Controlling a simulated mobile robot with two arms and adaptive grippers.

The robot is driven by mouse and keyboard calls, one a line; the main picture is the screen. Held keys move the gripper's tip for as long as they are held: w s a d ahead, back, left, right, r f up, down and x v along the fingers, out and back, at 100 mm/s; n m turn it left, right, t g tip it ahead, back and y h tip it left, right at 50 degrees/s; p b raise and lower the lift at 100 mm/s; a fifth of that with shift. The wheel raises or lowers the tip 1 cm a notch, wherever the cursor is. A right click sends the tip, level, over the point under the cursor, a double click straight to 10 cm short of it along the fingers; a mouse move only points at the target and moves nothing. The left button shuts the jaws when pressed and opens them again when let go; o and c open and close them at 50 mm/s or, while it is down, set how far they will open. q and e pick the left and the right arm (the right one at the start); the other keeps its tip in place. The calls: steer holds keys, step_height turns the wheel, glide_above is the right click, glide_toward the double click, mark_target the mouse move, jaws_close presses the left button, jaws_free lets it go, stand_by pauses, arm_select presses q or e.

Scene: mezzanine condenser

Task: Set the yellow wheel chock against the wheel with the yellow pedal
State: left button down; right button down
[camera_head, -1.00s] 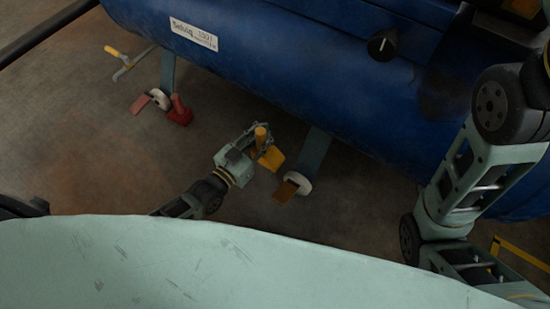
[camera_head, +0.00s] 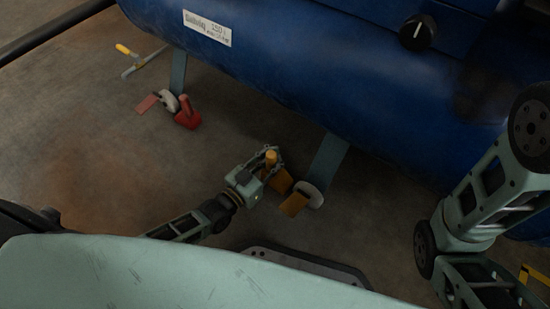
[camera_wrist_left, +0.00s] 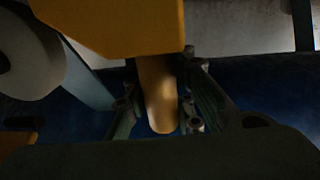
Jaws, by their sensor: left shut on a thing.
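The yellow wheel chock (camera_head: 281,181) has an upright orange-yellow handle (camera_wrist_left: 157,95). My left gripper (camera_head: 270,160) is shut on that handle, with its fingers on both sides of it in the left wrist view. The chock's body (camera_wrist_left: 115,25) fills the top of that view. The white wheel with the yellow pedal (camera_head: 311,194) is under the blue tank, just right of the chock; its yellow pedal (camera_head: 294,204) points down-left. The wheel also shows in the left wrist view (camera_wrist_left: 28,60). I cannot tell whether chock and wheel touch. My right gripper is out of view.
Another white wheel (camera_head: 168,101) with a red pedal (camera_head: 147,103) stands farther left, with a red chock (camera_head: 188,114) beside it. A yellow-handled tool (camera_head: 140,62) lies behind. The blue tank (camera_head: 290,60) overhangs the wheels.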

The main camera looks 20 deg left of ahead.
arm_select(q)
steer(key=c, duration=1.5)
jaws_free()
steer(key=shift+f, duration=0.1)
steer(key=shift+s+a+r, duration=0.1)
steer(key=shift+s+r, duration=0.1)
steer(key=shift+s, duration=0.05)
steer(key=p+v, duration=0.5)
steer(key=v, duration=0.6)
steer(key=shift+s+a+f, duration=0.1)
steer(key=shift+s+f, duration=0.05)
steer(key=shift+s, duration=0.1)
